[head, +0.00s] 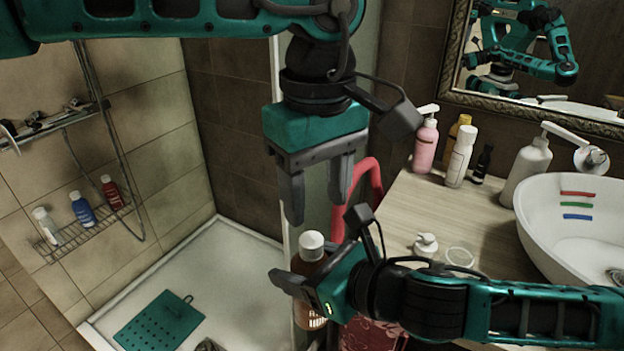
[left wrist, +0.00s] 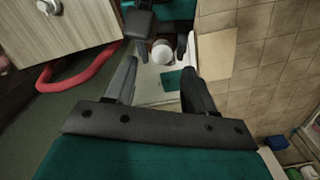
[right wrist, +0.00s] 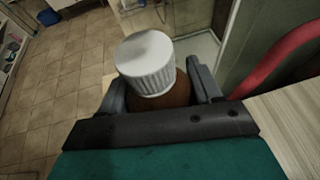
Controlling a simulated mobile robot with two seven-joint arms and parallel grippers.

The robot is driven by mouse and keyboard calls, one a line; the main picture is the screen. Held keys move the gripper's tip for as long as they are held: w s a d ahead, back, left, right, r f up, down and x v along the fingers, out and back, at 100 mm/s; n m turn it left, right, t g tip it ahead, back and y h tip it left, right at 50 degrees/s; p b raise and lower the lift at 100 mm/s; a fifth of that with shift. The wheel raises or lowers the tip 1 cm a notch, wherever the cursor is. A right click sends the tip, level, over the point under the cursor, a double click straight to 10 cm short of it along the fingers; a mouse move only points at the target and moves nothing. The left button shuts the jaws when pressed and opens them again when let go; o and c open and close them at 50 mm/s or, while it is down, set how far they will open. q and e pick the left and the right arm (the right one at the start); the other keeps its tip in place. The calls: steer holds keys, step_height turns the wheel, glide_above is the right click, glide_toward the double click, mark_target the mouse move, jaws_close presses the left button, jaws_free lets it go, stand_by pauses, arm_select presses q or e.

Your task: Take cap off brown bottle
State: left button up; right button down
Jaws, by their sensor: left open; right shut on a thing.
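The brown bottle (head: 309,268) with its white ribbed cap (head: 312,243) is held upright by my right gripper (head: 305,285). In the right wrist view the cap (right wrist: 146,62) sits on the bottle (right wrist: 172,92), between the fingers. My left gripper (head: 318,190) is open and points down above the cap, apart from it. In the left wrist view the cap (left wrist: 162,52) shows beyond the gap between the open left fingers (left wrist: 158,90). The bottle's lower part is partly hidden by the right gripper.
A wooden counter (head: 410,215) with a white basin (head: 575,225) and several bottles lies at right. A red curved rail (head: 372,175) stands close behind my left gripper. The shower tray (head: 210,270) with a green mat (head: 160,320) is at left.

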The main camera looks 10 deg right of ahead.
mark_target(311, 240)
arm_select(q)
steer(key=m, duration=0.1)
steer(key=r+m, duration=0.1)
steer(key=m, duration=0.2)
steer(key=shift+w+a+r, duration=0.1)
steer(key=shift+a+r, duration=0.2)
steer(key=shift+r, duration=0.05)
steer(key=shift+f, duration=3.9)
steer(key=shift+c, duration=0.4)
jaws_close()
steer(key=n, duration=1)
steer(key=shift+n, duration=0.4)
steer(key=n, duration=0.9)
